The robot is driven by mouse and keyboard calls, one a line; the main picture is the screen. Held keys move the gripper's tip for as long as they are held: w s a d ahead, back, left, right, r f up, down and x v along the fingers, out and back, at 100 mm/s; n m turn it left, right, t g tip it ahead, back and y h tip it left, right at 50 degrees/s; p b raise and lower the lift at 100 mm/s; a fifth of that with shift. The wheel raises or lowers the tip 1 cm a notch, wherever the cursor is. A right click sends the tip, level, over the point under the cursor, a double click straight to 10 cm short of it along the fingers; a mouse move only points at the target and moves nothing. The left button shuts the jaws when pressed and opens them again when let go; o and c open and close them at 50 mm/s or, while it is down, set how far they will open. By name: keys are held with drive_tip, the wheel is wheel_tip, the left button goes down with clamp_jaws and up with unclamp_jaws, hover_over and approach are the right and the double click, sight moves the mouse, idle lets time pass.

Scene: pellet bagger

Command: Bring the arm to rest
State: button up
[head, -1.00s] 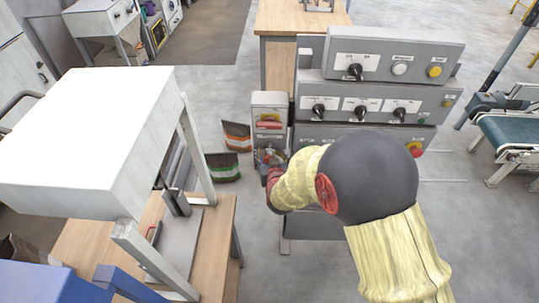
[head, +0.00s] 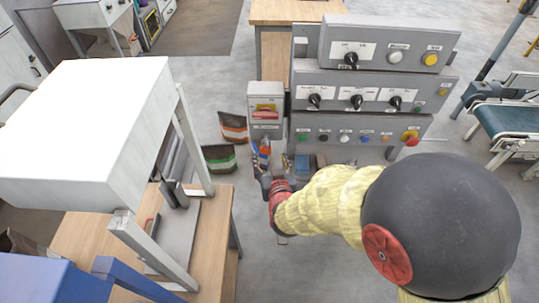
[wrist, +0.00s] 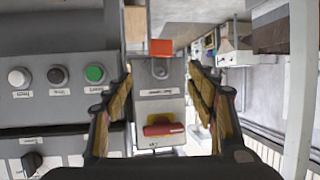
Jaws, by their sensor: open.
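My gripper (wrist: 160,115) is open in the wrist view, its two fingers apart with nothing held between them. Between and beyond the fingers is a small grey switch box (wrist: 160,105) with a red handle (wrist: 162,129). In the head view my gripper (head: 266,170) is small and partly hidden by my wrist, just below the same switch box (head: 266,98). My arm reaches in from the lower right in a pale yellow sleeve. Whether the fingers touch anything cannot be told.
A grey control panel (head: 375,90) with knobs and buttons stands right of the switch box. Two bags (head: 233,127) (head: 219,158) lie on the floor to its left. A white machine (head: 85,125) on a wooden table (head: 222,225) fills the left. A conveyor (head: 510,123) is at right.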

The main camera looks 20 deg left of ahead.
drive_tip(key=shift+s+r, duration=0.1)
drive_tip(key=shift+s, duration=0.1)
drive_tip(key=s+d+f+g+h, duration=0.1)
drive_tip(key=s+f+g, duration=0.4)
drive_tip(key=s+f, duration=0.35)
drive_tip(key=s+d+r+n+g, duration=0.1)
drive_tip(key=s+d+g, duration=0.2)
drive_tip(key=s, duration=0.1)
drive_tip(key=s+d+r+m+h, duration=0.2)
drive_tip(key=s+d+r, duration=0.2)
drive_tip(key=d+r, duration=0.8)
drive_tip(key=s+d+r+m+t+h, duration=0.1)
drive_tip(key=s+d+r, duration=0.4)
drive_tip(key=d+r, duration=0.8)
drive_tip(key=d+m+h, duration=0.1)
drive_tip(key=d+m, duration=0.1)
drive_tip(key=d, duration=0.2)
drive_tip(key=shift+s+r+m, duration=0.3)
drive_tip(key=shift+c, duration=0.9)
